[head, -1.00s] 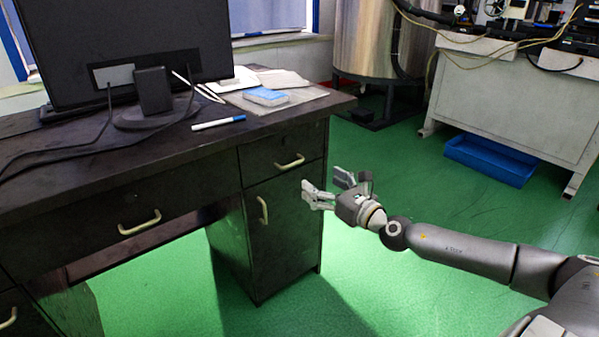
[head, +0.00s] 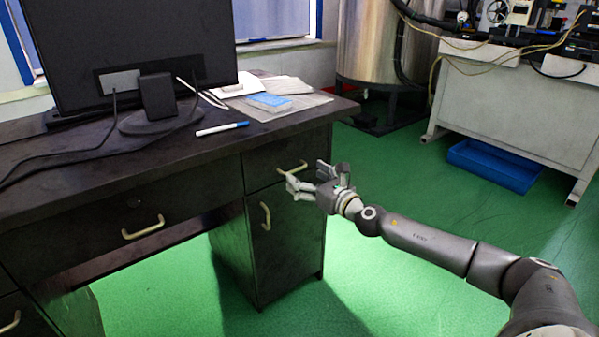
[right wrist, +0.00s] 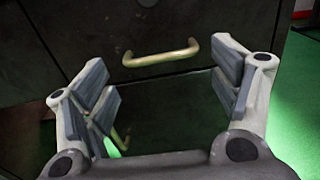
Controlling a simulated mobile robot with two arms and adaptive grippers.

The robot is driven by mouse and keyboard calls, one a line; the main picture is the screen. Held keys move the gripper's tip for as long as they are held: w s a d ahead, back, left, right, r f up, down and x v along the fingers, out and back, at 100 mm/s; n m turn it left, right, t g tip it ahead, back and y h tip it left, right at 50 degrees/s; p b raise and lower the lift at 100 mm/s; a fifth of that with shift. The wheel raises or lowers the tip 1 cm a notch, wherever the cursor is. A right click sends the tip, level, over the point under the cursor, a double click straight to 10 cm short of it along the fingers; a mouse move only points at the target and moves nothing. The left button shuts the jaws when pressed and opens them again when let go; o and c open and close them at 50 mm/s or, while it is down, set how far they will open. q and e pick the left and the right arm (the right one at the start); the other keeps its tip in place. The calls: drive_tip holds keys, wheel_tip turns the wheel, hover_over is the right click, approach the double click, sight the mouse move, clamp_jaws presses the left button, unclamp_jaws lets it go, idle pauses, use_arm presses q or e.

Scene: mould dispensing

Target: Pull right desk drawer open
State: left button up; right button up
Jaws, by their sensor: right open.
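The right desk drawer (head: 262,164) is a dark panel under the desk top, and it is shut. Its pale metal handle (head: 291,168) is partly near my right gripper (head: 305,176) in the head view. In the right wrist view the handle (right wrist: 161,53) lies ahead of the fingertips, between the two fingers and apart from them. My right gripper (right wrist: 165,95) is open and empty, with its fingers spread toward the drawer front. My left gripper is not in view.
Below the drawer is a cabinet door with an upright handle (head: 265,215). A monitor (head: 130,50), a pen (head: 222,129) and papers (head: 285,86) are on the desk (head: 150,165). A blue bin (head: 493,165) stands farther back.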

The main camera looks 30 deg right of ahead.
sight(298, 170)
drive_tip(key=shift+w+a, duration=0.1)
drive_tip(key=shift+w, duration=1.55)
drive_tip(key=shift+c, duration=0.2)
clamp_jaws()
drive_tip(key=shift+r, duration=0.1)
